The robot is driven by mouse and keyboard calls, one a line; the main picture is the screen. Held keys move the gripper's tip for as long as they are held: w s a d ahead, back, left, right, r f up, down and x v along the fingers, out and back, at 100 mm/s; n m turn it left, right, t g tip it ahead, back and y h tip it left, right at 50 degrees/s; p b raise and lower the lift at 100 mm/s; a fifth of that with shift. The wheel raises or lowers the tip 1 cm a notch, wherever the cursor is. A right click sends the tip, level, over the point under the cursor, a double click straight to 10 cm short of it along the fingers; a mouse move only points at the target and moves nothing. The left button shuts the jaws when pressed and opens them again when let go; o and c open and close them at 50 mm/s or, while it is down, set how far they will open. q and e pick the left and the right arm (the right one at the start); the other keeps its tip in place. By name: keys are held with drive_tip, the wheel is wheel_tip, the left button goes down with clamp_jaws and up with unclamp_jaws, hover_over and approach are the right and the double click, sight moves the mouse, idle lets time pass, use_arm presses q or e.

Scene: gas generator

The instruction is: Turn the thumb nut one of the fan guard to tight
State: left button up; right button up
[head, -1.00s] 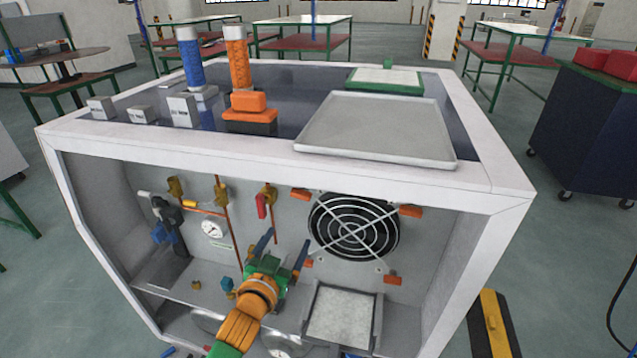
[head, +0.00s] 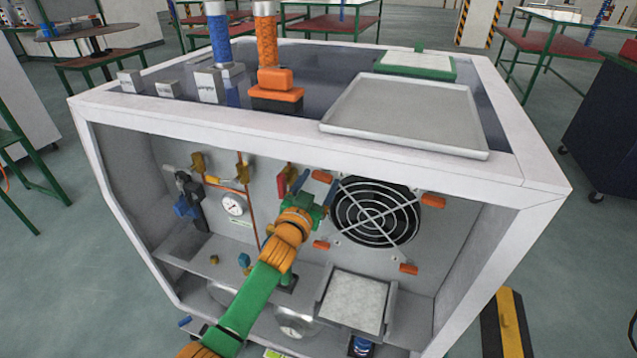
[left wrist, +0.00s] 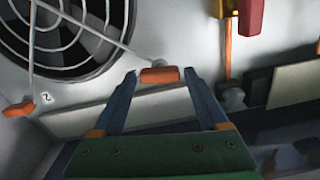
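The fan guard (head: 376,212) is a round wire grille over a dark fan on the back panel of the open cabinet. Orange thumb nuts sit around it: upper left (head: 322,176), upper right (head: 433,200), lower left (head: 321,244) and lower right (head: 408,269). My left gripper (head: 317,185) is at the upper-left nut, its blue fingers apart. In the left wrist view that nut (left wrist: 160,75) lies between the fingertips, with no clear contact. Another nut (left wrist: 18,108) there has a "2" mark beside it. No number shows by the nut between the fingers. My right gripper is not visible.
A red valve handle (head: 282,183) is just left of the gripper. A gauge (head: 232,205) and copper pipes are further left. A grey tray-like box (head: 355,302) stands below the fan. The cabinet's top frame (head: 300,139) overhangs the opening.

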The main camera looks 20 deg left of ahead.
use_arm(q)
drive_tip(key=c, duration=1)
drive_tip(key=shift+o, duration=0.2)
drive_tip(key=m, duration=0.3)
drive_tip(key=shift+m+p, duration=0.3)
drive_tip(key=shift+m, duration=0.1)
drive_tip(key=m, duration=0.3)
drive_tip(key=shift+m, duration=0.4)
drive_tip(key=m, duration=0.4)
drive_tip(key=shift+p, duration=0.35)
drive_tip(key=shift+m, duration=2.2)
drive_tip(key=o, duration=1.4)
drive_tip(key=shift+w, duration=0.1)
drive_tip(key=shift+c, duration=0.2)
